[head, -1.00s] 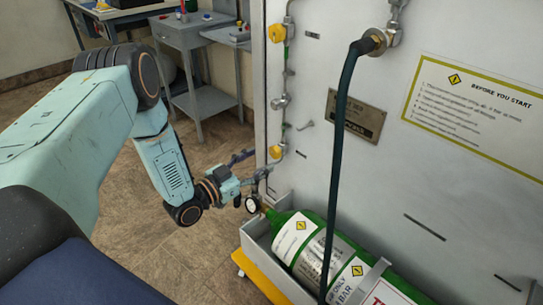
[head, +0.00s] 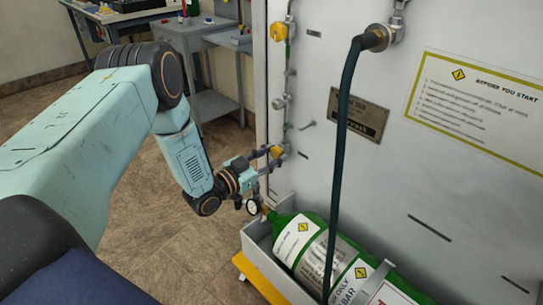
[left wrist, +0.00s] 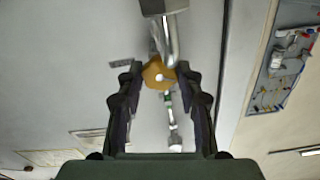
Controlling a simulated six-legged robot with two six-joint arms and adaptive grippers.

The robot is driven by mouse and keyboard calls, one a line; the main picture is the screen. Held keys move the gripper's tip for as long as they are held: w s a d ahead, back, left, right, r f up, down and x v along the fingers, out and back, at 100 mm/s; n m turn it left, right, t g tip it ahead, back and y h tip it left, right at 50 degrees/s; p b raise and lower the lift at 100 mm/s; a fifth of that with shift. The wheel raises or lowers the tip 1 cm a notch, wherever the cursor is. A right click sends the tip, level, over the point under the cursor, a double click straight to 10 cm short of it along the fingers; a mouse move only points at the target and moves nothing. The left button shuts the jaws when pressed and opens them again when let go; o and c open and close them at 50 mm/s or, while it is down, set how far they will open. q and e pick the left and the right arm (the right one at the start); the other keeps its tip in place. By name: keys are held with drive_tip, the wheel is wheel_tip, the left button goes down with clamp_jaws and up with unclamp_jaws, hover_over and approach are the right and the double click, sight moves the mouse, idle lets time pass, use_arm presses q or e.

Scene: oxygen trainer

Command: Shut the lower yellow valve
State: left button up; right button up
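The lower yellow valve (head: 277,152) is a small yellow knob on the pipe along the left edge of the grey panel. In the left wrist view the yellow valve (left wrist: 158,74) sits between the tips of my left gripper's two dark fingers. My left gripper (head: 267,160) is open around it, with small gaps seeming to show beside the knob; I cannot tell whether a finger touches it. The upper yellow valve (head: 278,31) is higher on the same pipe. My right gripper is not in view.
A green cylinder (head: 318,243) lies in a grey tray (head: 257,250) below the panel. A dark hose (head: 341,150) hangs in front of the panel. A grey side table (head: 205,35) stands behind.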

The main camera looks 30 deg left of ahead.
use_arm(q)
drive_tip(key=c, duration=0.6)
drive_tip(key=shift+o, duration=0.2)
drive_tip(key=shift+m, duration=0.3)
drive_tip(key=m+p, duration=0.2)
drive_tip(key=m, duration=0.1)
drive_tip(key=shift+r, duration=0.1)
drive_tip(key=m+p, duration=0.2)
drive_tip(key=m, duration=0.1)
drive_tip(key=shift+m, duration=0.3)
drive_tip(key=m+p, duration=0.3)
drive_tip(key=m, duration=0.2)
drive_tip(key=shift+m, duration=0.3)
drive_tip(key=o, duration=1.2)
drive_tip(key=shift+c, duration=0.2)
